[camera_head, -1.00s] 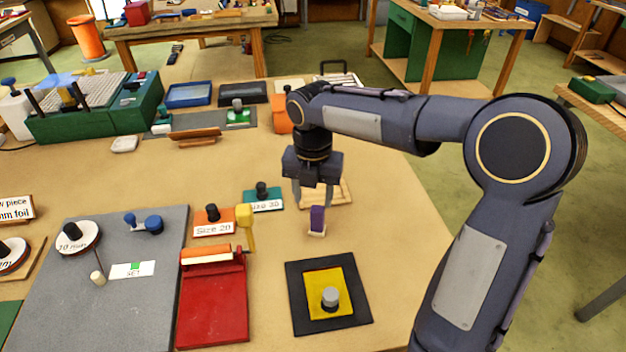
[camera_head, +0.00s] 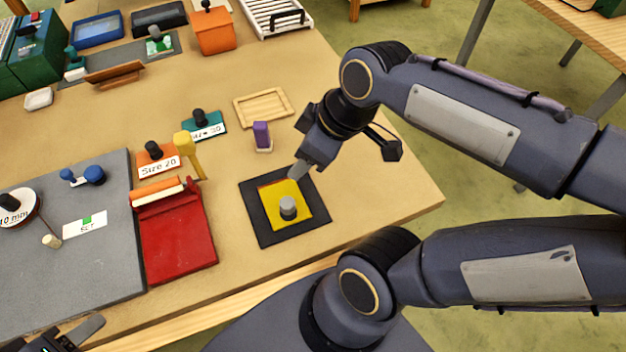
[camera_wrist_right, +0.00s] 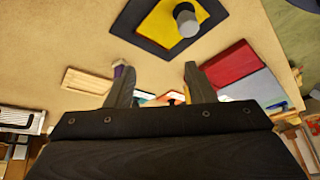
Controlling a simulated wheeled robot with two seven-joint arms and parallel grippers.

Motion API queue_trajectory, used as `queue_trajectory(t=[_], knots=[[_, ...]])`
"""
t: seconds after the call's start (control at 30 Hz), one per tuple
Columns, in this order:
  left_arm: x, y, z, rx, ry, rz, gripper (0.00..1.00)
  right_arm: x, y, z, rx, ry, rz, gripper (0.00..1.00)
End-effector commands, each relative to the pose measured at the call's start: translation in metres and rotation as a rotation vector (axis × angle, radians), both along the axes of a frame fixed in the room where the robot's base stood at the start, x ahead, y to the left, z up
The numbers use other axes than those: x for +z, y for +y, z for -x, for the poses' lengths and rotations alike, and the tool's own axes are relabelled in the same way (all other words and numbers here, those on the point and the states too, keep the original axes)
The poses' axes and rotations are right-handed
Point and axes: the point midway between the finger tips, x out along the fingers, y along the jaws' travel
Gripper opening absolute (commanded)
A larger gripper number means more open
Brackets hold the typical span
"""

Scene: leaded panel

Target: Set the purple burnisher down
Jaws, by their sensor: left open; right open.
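The purple burnisher (camera_head: 261,134) stands upright on a small pale base on the table, in front of the wooden tray. Its purple body also shows small in the right wrist view (camera_wrist_right: 118,70), partly hidden behind a finger. My right gripper (camera_head: 299,171) is open and empty, to the right of and nearer than the burnisher, over the edge of the black-framed yellow panel (camera_head: 253,213). Its two spread fingers show in the right wrist view (camera_wrist_right: 160,80) with nothing between them. My left gripper (camera_head: 78,334) is partly in view at the lower left corner, open, away from the burnisher.
The wooden tray (camera_head: 263,92) lies empty behind the burnisher. A grey knob (camera_head: 288,208) stands on the yellow panel. The table's right edge is clear.

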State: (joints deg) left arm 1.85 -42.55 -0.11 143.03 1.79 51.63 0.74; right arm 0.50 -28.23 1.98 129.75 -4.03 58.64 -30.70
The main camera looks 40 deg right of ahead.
Motion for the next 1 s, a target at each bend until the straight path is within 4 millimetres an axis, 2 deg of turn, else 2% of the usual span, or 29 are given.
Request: queue_trajectory(t=[0.03,0.1,0.2,0.3,1.0], knots=[[0.000,0.000,0.000,0.000,0.000,0.000,0.50,-0.006,0.003,0.012,-0.133,0.003,-0.067,0.49],[0.000,0.000,0.000,0.000,0.000,0.000,0.50,-0.013,0.007,0.024,-0.297,0.016,-0.159,0.49],[0.000,0.000,0.000,0.000,0.000,0.000,0.50,-0.022,0.013,0.035,-0.466,0.034,-0.260,0.49],[0.000,0.000,0.000,0.000,0.000,0.000,0.50,-0.027,0.016,0.040,-0.560,0.046,-0.318,0.49],[0.000,0.000,0.000,0.000,0.000,0.000,0.50,-0.028,0.017,0.042,-0.593,0.054,-0.338,0.49]])
